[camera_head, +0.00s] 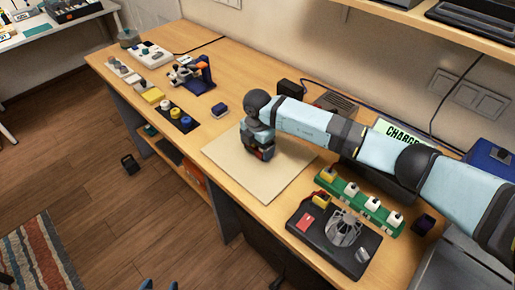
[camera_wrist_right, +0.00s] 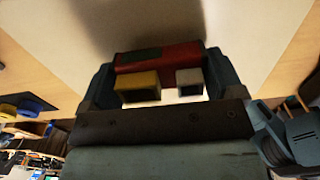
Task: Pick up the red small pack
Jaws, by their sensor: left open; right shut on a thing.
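The red small pack (camera_wrist_right: 160,58) is between the fingers of my right gripper (camera_wrist_right: 158,80) in the right wrist view. It has a dark patch on its face and a yellow plug (camera_wrist_right: 138,86) and a white plug (camera_wrist_right: 189,82) on its near side. In the head view my right gripper (camera_head: 262,152) points down over the pale mat (camera_head: 228,163), with a bit of the red pack (camera_head: 267,153) showing. I cannot tell whether the pack touches the mat. The tips of my left gripper (camera_head: 159,285) just show at the bottom edge, open and empty, away from the table.
A black device (camera_head: 335,245) with a red block and a fan-like grille stands at the front right. Beside it is a green strip (camera_head: 360,203) with yellow and white plugs. A small blue block (camera_head: 219,110) and a dark tray (camera_head: 176,117) lie left of the mat.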

